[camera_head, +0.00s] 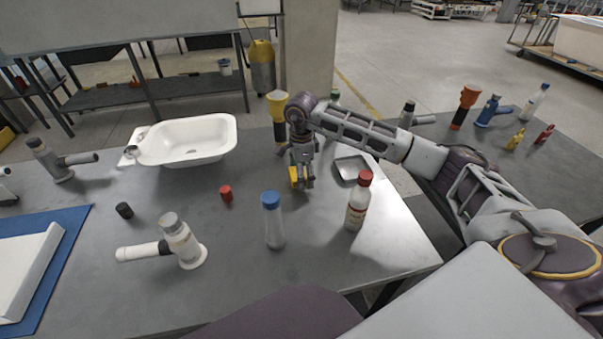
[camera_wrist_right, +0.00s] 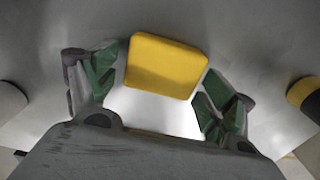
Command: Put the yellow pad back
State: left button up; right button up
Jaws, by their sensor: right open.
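In the right wrist view the yellow pad (camera_wrist_right: 166,66) is a rounded yellow block that sits just ahead of and partly between the fingers of my right gripper (camera_wrist_right: 157,95). The fingers are spread apart, with gaps to the pad on both sides. My left gripper is not in view.
A light tray (camera_head: 352,169) lies right of the gripper. A blue-capped bottle (camera_head: 273,222) and a red-capped bottle (camera_head: 358,203) stand in front. A yellow-topped flashlight (camera_head: 278,112) stands behind. A white tub (camera_head: 186,141) and a red cap (camera_head: 226,193) are to the left.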

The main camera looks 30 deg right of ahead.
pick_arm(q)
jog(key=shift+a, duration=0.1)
pick_arm(e)
jog(key=shift+r, duration=0.15)
jog(key=shift+r, duration=0.25)
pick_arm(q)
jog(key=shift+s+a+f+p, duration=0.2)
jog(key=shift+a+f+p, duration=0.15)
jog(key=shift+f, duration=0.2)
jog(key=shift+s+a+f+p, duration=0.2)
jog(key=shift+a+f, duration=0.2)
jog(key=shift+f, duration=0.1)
pick_arm(e)
notch_tip(320, 180, up, 12)
jog(key=shift+f, duration=0.25)
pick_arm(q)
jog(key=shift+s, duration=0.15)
